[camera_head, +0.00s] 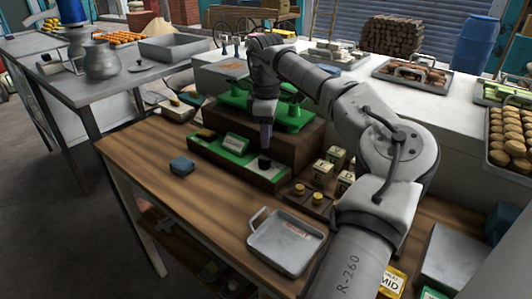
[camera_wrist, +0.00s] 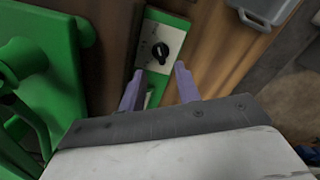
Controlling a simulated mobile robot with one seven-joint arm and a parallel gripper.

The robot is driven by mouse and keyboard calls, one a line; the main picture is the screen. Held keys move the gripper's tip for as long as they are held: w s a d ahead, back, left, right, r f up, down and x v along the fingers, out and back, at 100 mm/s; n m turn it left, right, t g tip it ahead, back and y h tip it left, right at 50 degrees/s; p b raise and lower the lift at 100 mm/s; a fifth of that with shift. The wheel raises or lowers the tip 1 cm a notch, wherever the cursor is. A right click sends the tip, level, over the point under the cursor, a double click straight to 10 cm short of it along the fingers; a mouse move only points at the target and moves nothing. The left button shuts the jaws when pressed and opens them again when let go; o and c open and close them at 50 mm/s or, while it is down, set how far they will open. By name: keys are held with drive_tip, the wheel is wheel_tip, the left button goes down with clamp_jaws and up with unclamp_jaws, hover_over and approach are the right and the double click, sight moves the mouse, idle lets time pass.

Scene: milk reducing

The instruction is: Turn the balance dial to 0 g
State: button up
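The balance dial is a black knob (camera_wrist: 160,51) with a pale pointer mark on a white plate (camera_wrist: 172,36) set in a green base. In the head view the dial (camera_head: 264,164) sits at the right end of a low green panel (camera_head: 215,150) on the wooden table. The green balance (camera_head: 292,117) stands on a brown block behind it. My gripper (camera_head: 266,142) points down above the dial. In the wrist view its two purple fingers (camera_wrist: 159,84) are apart with nothing between them, and the knob lies beyond the tips. The scale markings are too small to read.
A metal tray (camera_head: 287,243) lies at the table's front. Small yellow-topped weights (camera_head: 318,198) and several cartons (camera_head: 336,158) stand right of the panel. A blue-grey block (camera_head: 182,166) lies to the left. The table's front left is clear.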

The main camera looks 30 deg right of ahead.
sight(266, 160)
wheel_tip(266, 160, down, 7)
drive_tip(key=shift+f+p, duration=0.1)
drive_tip(key=shift+p, duration=0.65)
clamp_jaws()
